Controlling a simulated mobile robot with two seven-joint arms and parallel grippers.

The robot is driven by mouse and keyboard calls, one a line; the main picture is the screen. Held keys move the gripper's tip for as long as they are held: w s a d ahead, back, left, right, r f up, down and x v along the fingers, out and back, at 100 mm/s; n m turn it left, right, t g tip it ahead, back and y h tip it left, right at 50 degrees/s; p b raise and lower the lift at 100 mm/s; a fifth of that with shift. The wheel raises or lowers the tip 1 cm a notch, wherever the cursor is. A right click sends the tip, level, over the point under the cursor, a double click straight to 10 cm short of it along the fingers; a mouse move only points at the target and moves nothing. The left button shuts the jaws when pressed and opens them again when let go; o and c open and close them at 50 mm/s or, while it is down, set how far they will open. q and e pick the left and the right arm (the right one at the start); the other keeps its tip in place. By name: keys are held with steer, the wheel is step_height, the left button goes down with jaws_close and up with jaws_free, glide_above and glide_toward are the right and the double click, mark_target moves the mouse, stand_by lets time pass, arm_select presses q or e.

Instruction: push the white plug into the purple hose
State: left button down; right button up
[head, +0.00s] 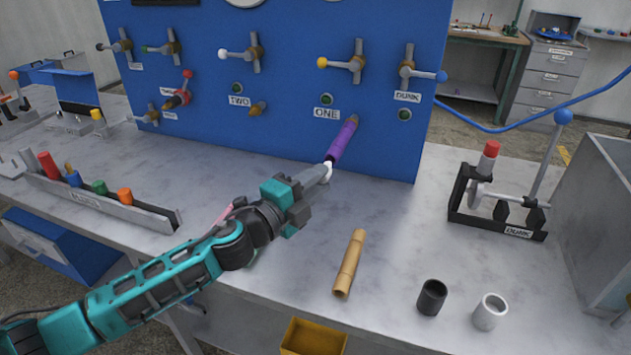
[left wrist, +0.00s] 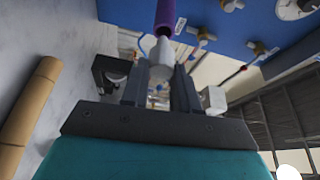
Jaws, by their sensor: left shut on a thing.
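The purple hose (head: 342,142) hangs from a fitting by the ONE label on the blue panel and slants down to the left. Its lower end also shows in the left wrist view (left wrist: 165,14). My left gripper (head: 323,173) is shut on the white plug (head: 328,166), just below the hose's open end. In the left wrist view the plug (left wrist: 161,52) stands between my two fingers, its narrow tip at the hose's mouth. The tip looks lined up with the hose and touching it; I cannot tell whether any of it is inside. My right gripper is not in view.
A bamboo-like tube (head: 350,263) lies on the grey bench. A black cup (head: 432,297) and a white cup (head: 489,311) stand at the front right. A black stand (head: 497,203) with a lever is at the right. A tray of coloured plugs (head: 103,203) is at the left.

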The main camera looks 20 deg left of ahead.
arm_select(q)
steer(key=shift+w, duration=0.45)
stand_by(0.5)
stand_by(0.7)
steer(key=shift+w+p, duration=0.35)
steer(key=shift+w, duration=0.1)
stand_by(0.9)
steer(key=shift+w+r, duration=0.1)
steer(key=shift+w, duration=0.75)
stand_by(1.1)
steer(key=c, duration=0.8)
jaws_free()
steer(key=shift+b+v, duration=0.75)
steer(key=shift+v, duration=5.65)
